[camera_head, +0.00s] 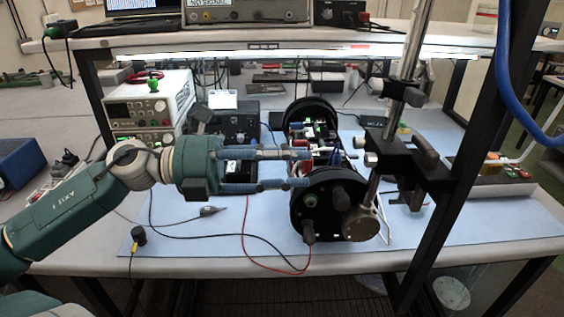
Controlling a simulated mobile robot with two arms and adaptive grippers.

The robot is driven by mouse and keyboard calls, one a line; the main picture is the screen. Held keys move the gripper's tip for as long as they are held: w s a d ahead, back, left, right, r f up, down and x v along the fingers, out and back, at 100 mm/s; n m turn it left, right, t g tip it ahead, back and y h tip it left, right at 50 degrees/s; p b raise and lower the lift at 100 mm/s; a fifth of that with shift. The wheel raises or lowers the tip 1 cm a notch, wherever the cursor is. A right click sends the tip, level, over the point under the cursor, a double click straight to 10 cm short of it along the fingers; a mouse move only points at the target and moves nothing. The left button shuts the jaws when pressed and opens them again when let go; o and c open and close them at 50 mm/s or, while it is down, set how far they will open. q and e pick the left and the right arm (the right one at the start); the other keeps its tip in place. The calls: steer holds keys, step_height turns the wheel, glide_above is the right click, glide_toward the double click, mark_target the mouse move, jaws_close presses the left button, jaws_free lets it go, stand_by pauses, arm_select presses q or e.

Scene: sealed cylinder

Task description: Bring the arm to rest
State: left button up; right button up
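My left arm (70,205) is teal and comes in from the left. My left gripper (302,169) points right, with its two blue-grey fingers apart. Its fingertips are at the left side of the cylinder apparatus, in the picture overlapping the edge of its black front disc (322,192). I cannot tell whether they touch it. Nothing is clearly held between the fingers. The black rear disc (312,112) stands farther back, with small parts and wires between the discs. My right gripper is not in view.
The apparatus stands on a blue mat (210,240) on the bench. A metal stand with a black clamp (408,160) is just right of it. Red and black cables cross the mat in front. A power supply (145,103) is at back left, under a shelf (240,38).

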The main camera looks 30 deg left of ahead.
arm_select(q)
steer(key=shift+s+a, duration=0.4)
steer(key=shift+a, duration=0.2)
steer(key=shift+r, duration=0.1)
